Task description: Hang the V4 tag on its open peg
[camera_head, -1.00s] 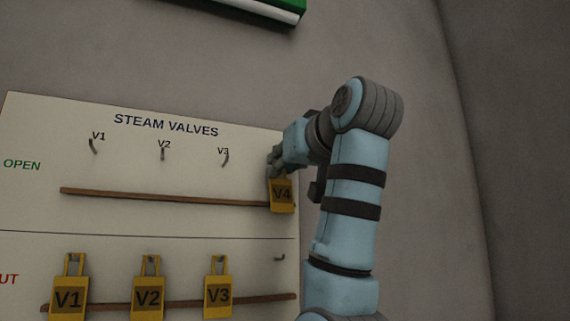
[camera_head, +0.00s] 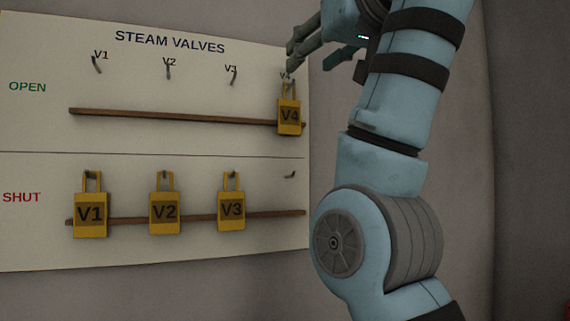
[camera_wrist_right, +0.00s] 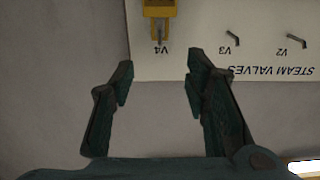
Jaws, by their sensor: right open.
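The yellow V4 tag (camera_head: 289,117) hangs upright at the V4 place in the OPEN row, at the right end of the board. Its loop is around the peg there, as far as I can see; the wooden rail is behind its body. The right wrist view shows the tag (camera_wrist_right: 160,8) at the top edge with the peg at its loop. My right gripper (camera_head: 294,57) is above the tag. In the wrist view its fingers (camera_wrist_right: 160,75) are spread, empty and apart from the tag. My left gripper is not in view.
The V1 (camera_head: 90,214), V2 (camera_head: 164,213) and V3 (camera_head: 231,210) tags hang in the SHUT row. The fourth SHUT peg (camera_head: 290,175) is bare, as are the OPEN pegs V1, V2 and V3. Bare wall (camera_head: 490,60) lies right of the board.

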